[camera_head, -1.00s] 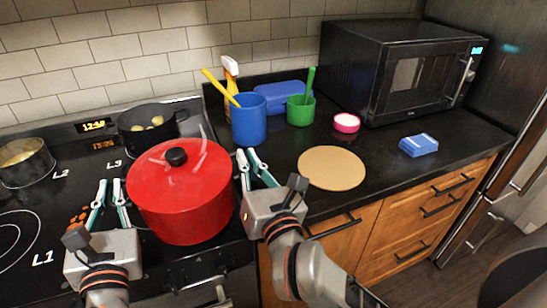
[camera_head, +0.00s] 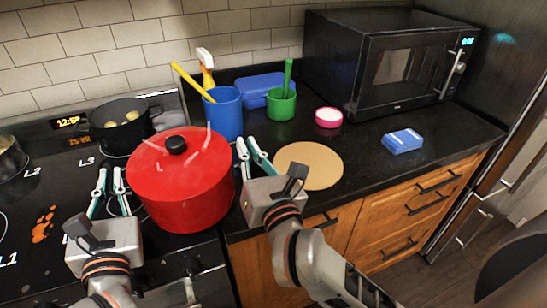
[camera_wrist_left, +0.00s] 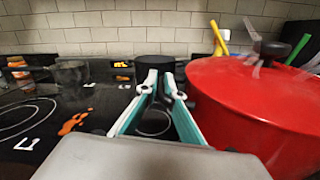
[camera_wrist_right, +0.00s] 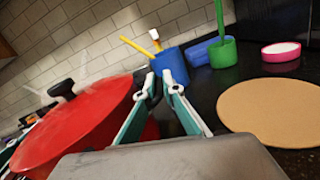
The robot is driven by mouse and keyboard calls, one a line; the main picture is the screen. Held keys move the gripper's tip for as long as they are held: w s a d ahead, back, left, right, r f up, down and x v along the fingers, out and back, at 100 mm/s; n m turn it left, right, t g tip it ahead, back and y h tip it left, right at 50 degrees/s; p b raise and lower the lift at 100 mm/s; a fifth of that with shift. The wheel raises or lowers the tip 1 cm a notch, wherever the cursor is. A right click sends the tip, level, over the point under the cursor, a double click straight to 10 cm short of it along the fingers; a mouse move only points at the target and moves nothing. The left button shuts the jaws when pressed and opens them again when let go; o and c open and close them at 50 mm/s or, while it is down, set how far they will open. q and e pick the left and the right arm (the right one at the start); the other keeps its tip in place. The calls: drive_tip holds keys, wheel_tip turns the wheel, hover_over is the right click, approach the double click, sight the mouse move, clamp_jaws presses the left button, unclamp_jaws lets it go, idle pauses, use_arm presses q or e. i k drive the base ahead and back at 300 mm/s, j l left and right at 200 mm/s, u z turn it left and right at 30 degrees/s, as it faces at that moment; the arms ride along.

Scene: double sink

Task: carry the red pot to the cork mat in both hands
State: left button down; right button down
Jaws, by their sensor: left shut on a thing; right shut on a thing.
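The red pot (camera_head: 190,195), lidded with a black knob, is upright between my two grippers near the stove's right edge. My left gripper (camera_head: 110,173) is at its left side and my right gripper (camera_head: 247,143) at its right, both shut on it. The handles and the exact grip are hard to make out. The pot also shows in the left wrist view (camera_wrist_left: 250,105) and the right wrist view (camera_wrist_right: 75,130). The round cork mat (camera_head: 312,165) lies bare on the counter, right of my right gripper; it also shows in the right wrist view (camera_wrist_right: 275,107).
A blue cup (camera_head: 224,115) with a yellow utensil and a green cup (camera_head: 281,104) stand behind the mat. A pink dish (camera_head: 328,118), a blue sponge pack (camera_head: 403,141) and a microwave (camera_head: 385,65) are further right. A black pot (camera_head: 120,125) sits on the stove.

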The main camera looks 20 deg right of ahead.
sight(308, 162)
drive_tip(key=l, duration=0.75)
drive_tip(key=i+l, duration=0.1)
drive_tip(key=l, duration=0.65)
